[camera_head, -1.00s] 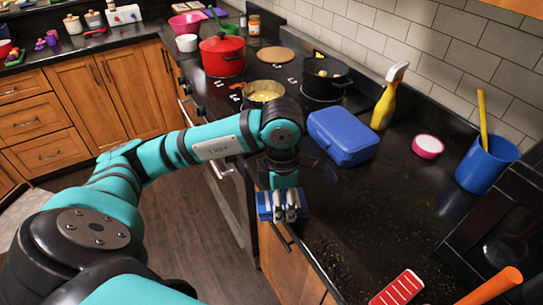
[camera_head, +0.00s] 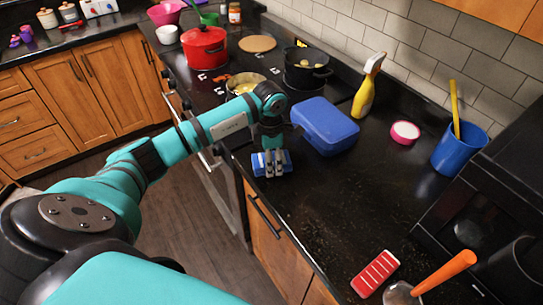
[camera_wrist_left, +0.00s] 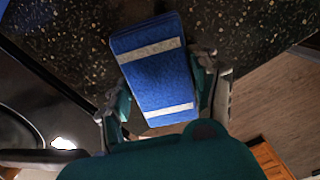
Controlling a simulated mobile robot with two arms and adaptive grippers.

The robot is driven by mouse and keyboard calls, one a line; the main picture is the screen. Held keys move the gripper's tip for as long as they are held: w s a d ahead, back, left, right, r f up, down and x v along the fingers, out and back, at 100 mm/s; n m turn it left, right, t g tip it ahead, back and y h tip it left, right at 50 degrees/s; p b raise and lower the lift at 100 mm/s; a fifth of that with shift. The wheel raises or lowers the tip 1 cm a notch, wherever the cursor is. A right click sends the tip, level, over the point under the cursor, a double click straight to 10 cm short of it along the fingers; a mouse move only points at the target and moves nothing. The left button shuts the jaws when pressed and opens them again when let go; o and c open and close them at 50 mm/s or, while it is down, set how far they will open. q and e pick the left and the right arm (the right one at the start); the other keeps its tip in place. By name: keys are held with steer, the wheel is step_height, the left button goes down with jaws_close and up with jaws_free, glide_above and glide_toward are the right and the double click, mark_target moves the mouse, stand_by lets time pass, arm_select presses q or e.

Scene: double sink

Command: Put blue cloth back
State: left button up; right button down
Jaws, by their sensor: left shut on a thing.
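The blue cloth (camera_head: 258,164) is a folded blue block with pale stripes. In the head view it is at the front edge of the black counter, in my left gripper (camera_head: 274,172). In the left wrist view the cloth (camera_wrist_left: 163,75) lies between the two fingers of my left gripper (camera_wrist_left: 168,98), which is shut on it. The dark speckled counter shows beyond the cloth's far end, and wooden floor shows to the right. I cannot tell whether the cloth touches the counter. My right gripper is not in view.
A blue lidded box (camera_head: 325,126) stands just right of the gripper. A red-striped item (camera_head: 375,274) lies at the front right. The counter between is clear.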

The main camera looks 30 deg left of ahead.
arm_select(q)
steer(key=shift+f, duration=0.3)
steer(key=o, duration=1.1)
steer(key=shift+r, duration=0.3)
steer(key=shift+w+r+b, duration=0.1)
steer(key=shift+r+b, duration=0.2)
steer(key=shift+b, duration=0.05)
step_height(320, 180, up, 10)
steer(key=b, duration=0.2)
steer(key=shift+f+b, duration=0.15)
steer(key=shift+b, duration=0.25)
steer(key=shift+s+a+r, duration=0.1)
steer(key=shift+s+r, duration=0.1)
steer(key=shift+r, duration=0.55)
steer(key=shift+f, duration=0.1)
